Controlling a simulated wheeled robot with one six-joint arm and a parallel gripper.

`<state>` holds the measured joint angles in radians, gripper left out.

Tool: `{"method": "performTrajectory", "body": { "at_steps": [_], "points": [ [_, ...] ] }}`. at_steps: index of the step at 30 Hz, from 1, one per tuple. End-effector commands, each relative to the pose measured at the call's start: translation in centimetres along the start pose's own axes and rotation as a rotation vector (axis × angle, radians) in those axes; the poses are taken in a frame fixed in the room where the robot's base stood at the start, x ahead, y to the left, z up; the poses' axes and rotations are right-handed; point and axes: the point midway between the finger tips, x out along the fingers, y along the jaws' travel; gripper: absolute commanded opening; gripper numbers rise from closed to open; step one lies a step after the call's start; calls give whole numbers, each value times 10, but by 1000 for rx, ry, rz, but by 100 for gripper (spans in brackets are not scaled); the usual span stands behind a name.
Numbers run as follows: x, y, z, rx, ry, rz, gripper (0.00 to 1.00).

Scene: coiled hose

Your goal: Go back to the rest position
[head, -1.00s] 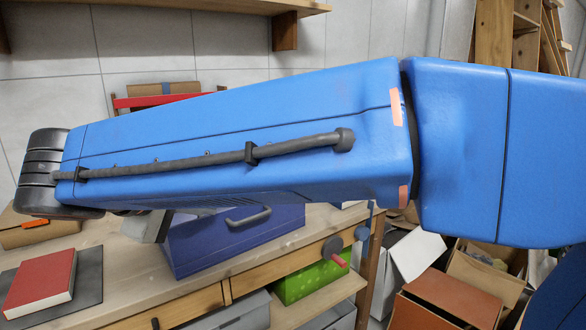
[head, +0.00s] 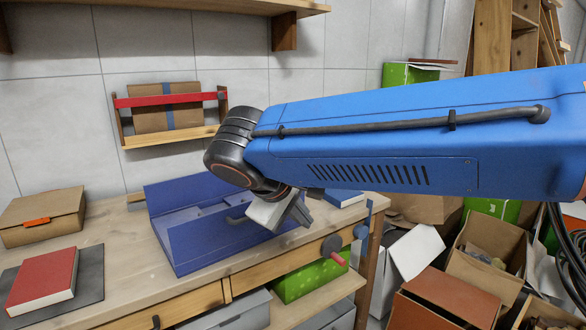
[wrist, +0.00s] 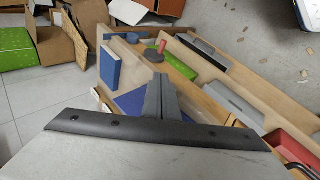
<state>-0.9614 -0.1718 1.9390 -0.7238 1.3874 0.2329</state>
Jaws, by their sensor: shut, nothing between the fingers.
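My gripper (head: 299,213) hangs at the end of my blue arm, above the right end of the workbench (head: 120,250). It points down and to the right, in front of the open blue box's right side. In the wrist view its fingers (wrist: 161,92) are together with nothing between them. The blue box (head: 180,250) stands on the bench, and my wrist hides part of its right end.
A red book (head: 42,280) lies on a dark mat at the left, with a cardboard box (head: 42,214) behind it. A wall rack (head: 170,138) hangs above. A blue book (head: 343,197) lies right of my gripper. Open cartons (head: 440,300) crowd the floor at right.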

Motion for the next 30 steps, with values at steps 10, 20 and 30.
{"method": "performTrajectory", "body": {
  "at_steps": [10,20,30],
  "points": [
    [60,23,112,195,-73,-170,0],
    [93,11,206,414,-94,-300,0],
    [113,-23,282,674,-75,-390,0]
  ]
}}
